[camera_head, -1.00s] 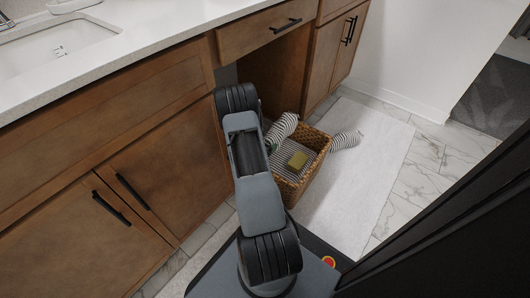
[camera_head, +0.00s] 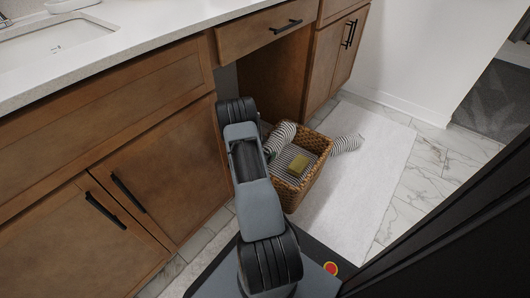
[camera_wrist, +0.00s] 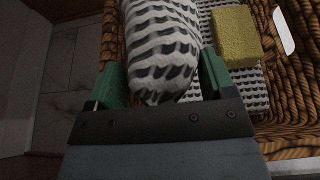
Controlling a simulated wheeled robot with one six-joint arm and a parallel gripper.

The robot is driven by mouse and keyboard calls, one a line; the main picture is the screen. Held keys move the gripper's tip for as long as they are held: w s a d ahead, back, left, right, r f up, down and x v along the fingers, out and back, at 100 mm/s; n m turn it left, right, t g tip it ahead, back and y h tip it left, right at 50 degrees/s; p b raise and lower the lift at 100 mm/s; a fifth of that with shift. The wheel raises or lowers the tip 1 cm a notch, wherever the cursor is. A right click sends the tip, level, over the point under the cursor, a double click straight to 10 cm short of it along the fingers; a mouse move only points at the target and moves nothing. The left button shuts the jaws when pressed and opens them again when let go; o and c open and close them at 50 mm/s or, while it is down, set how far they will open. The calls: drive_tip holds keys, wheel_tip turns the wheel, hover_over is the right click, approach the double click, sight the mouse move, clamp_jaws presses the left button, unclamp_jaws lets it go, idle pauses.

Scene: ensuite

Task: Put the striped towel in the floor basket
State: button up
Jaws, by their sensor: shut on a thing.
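The striped towel (camera_head: 281,136), a white and dark rolled cloth, is at the left rim of the woven basket (camera_head: 311,177). In the wrist view, my gripper (camera_wrist: 162,82) has its green fingers on either side of the towel's near end (camera_wrist: 160,45) and is shut on it. The towel's far end runs out of the top of the wrist view. The basket's woven wall (camera_wrist: 296,90) shows beneath and to the right. In the head view, my arm hides most of my gripper. I cannot tell whether the towel touches the basket.
A flat striped cloth (camera_head: 291,158) with a yellow sponge (camera_head: 299,164) lies in the basket. A white mat (camera_head: 370,185) lies right of the basket. Wooden cabinets (camera_head: 165,160) stand close on the left.

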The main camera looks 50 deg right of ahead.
drive_tip(key=shift+f, duration=0.35)
drive_tip(key=o, duration=1)
drive_tip(key=shift+r, duration=0.25)
drive_tip(key=p+v, duration=0.1)
drive_tip(key=v, duration=0.1)
drive_tip(key=p+v, duration=0.1)
drive_tip(key=v, duration=0.2)
drive_tip(key=p+v, duration=0.1)
drive_tip(key=v, duration=0.2)
drive_tip(key=shift+d+r, duration=0.2)
drive_tip(key=shift+r, duration=0.05)
drive_tip(key=shift+s, duration=0.1)
